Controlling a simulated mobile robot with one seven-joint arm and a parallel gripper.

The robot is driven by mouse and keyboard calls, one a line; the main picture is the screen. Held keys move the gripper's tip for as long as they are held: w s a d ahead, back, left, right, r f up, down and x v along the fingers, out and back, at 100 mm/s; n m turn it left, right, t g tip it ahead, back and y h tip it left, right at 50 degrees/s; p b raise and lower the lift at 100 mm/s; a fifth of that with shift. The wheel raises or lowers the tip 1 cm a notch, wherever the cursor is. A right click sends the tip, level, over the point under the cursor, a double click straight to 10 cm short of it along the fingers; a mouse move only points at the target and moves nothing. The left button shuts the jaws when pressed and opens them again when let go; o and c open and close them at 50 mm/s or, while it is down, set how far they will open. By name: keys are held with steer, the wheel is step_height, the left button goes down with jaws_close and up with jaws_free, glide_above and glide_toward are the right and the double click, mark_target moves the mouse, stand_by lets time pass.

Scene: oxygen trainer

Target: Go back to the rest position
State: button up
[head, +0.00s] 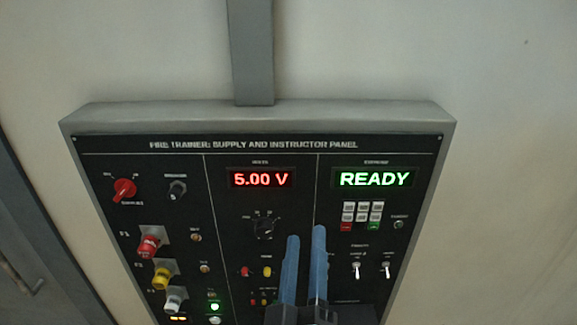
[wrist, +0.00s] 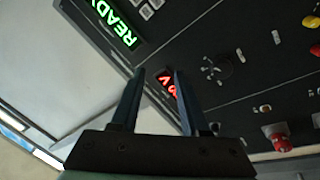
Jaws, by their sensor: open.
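My gripper (head: 305,240) has two blue fingers that point up in front of the lower middle of the panel (head: 215,215) in the head view. The fingers are apart with nothing between them. In the wrist view my gripper (wrist: 154,75) shows the same two spread fingers, with the panel (wrist: 255,95) beyond them. I cannot tell the exact gap to the panel. The fingers hide part of the panel's lower middle. A red display (head: 262,179) reads 5.00 V and a green display (head: 374,179) reads READY.
The panel carries a red rotary switch (head: 124,190), red, yellow and white plugs at the left, a black selector knob (head: 265,228), a small keypad (head: 361,215) and toggle switches (head: 356,268). A grey conduit (head: 252,50) rises above it. A grey door (head: 35,240) is at the left.

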step_height(320, 180, up, 19)
steer(key=m+t+h, duration=0.1)
steer(key=m+t, duration=0.2)
steer(key=m, duration=0.3)
steer(key=s+a+r+t+y, duration=0.1)
steer(key=s+r, duration=0.3)
steer(key=r, duration=0.3)
steer(key=s+a+r+m+t+y+b, duration=0.1)
steer(key=s+r+t+y, duration=0.1)
steer(key=s+r, duration=0.2)
step_height(320, 180, up, 4)
steer(key=shift+f+t, duration=0.2)
steer(key=shift+t, duration=0.1)
steer(key=shift+a+f, duration=0.1)
